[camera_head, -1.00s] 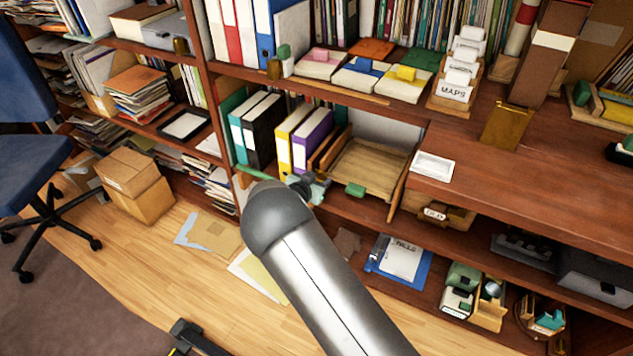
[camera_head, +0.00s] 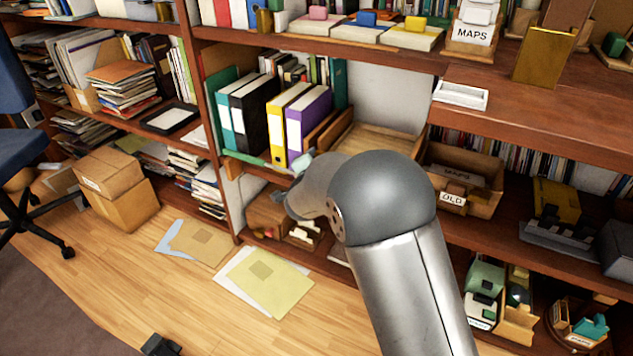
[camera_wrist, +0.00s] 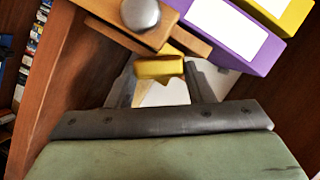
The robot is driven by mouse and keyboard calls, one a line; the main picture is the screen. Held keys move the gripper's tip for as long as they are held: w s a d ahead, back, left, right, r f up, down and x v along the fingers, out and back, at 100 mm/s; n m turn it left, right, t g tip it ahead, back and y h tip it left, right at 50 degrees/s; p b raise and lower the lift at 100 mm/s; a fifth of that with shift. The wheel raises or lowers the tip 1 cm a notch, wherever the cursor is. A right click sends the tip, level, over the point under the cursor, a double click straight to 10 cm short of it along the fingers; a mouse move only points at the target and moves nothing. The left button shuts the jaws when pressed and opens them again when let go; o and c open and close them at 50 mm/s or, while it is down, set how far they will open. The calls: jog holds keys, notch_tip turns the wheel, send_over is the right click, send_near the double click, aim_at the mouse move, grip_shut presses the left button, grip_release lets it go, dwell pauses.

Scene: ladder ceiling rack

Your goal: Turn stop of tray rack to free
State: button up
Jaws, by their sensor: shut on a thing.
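In the wrist view, my gripper (camera_wrist: 160,78) is shut on a small yellow block (camera_wrist: 159,67), with one grey finger on each side of it. A wooden piece with a round silver knob (camera_wrist: 140,13) lies just beyond the block; it looks like the stop, but I cannot tell whether the block is joined to it. In the head view, the wooden tray (camera_head: 378,139) sits in the middle shelf bay, its front partly hidden by my arm. My gripper is mostly hidden behind my arm there.
Purple (camera_head: 309,122) and yellow (camera_head: 282,125) binders stand left of the tray. A wooden box marked OLD (camera_head: 480,203) is to the right. A white dish (camera_head: 461,95) sits on the ledge above. Papers (camera_head: 262,281) lie on the floor.

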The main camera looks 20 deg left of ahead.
jog(key=f+m+y+b, duration=0.1)
jog(key=m+b, duration=0.1)
jog(key=shift+t+b, duration=0.35)
jog(key=shift+t, duration=0.05)
jog(key=shift+m+t+y, duration=0.4)
jog(key=shift+m+t, duration=0.3)
jog(key=shift+m, duration=1.2)
jog(key=shift+a, duration=0.1)
jog(key=o, duration=1)
jog(key=shift+c, duration=0.2)
jog(key=p+v, duration=0.3)
jog(key=v, duration=1.4)
jog(key=shift+s+p, duration=0.2)
jog(key=shift+p, duration=0.2)
